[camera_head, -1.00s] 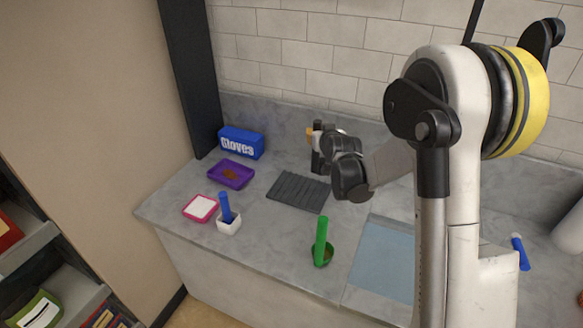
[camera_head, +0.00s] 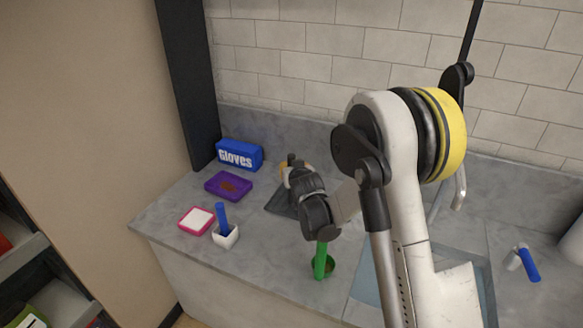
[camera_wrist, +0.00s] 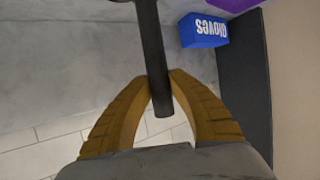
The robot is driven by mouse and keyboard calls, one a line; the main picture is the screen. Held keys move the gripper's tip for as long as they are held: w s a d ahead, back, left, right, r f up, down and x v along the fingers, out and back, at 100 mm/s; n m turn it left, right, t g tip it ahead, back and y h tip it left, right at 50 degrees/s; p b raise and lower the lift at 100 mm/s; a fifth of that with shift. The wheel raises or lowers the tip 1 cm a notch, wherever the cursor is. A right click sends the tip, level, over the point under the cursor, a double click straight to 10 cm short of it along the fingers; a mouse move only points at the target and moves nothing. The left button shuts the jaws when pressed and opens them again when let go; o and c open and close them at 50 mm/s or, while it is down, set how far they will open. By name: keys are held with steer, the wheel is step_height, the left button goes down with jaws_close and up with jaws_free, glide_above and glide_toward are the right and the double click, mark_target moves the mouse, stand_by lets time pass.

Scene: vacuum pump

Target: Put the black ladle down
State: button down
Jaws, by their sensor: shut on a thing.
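A dark rod-like handle (camera_wrist: 150,45), which looks like that of the black ladle, runs down between the tan fingers of my gripper (camera_wrist: 172,100) in the wrist view. The gripper is shut on it. The ladle's bowl is out of the wrist picture. In the head view my gripper (camera_head: 284,175) is over the dark ribbed mat (camera_head: 277,203), and my wrist hides much of the mat and the ladle. I cannot tell whether the ladle touches the mat.
A blue gloves box (camera_head: 240,154), a purple tray (camera_head: 229,186), a pink-rimmed dish (camera_head: 196,221) and a white cup (camera_head: 226,238) with a blue handle stand to the left. A green ladle (camera_head: 321,262) is in front, near my wrist. The sink is at right.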

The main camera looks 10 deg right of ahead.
steer(key=shift+f, duration=0.15)
steer(key=c, duration=1.3)
jaws_free()
steer(key=s+d+r+g+p, duration=0.15)
steer(key=s+r, duration=0.45)
steer(key=s, duration=0.6)
steer(key=s+r+g+p, duration=0.1)
steer(key=s+r+g, duration=0.1)
steer(key=s+r, duration=0.8)
steer(key=s+f+g, duration=0.1)
steer(key=s+f, duration=0.1)
steer(key=s, duration=0.8)
steer(key=s+f+g, duration=0.1)
steer(key=s+g, duration=0.1)
steer(key=s, duration=0.9)
steer(key=shift+f, duration=0.35)
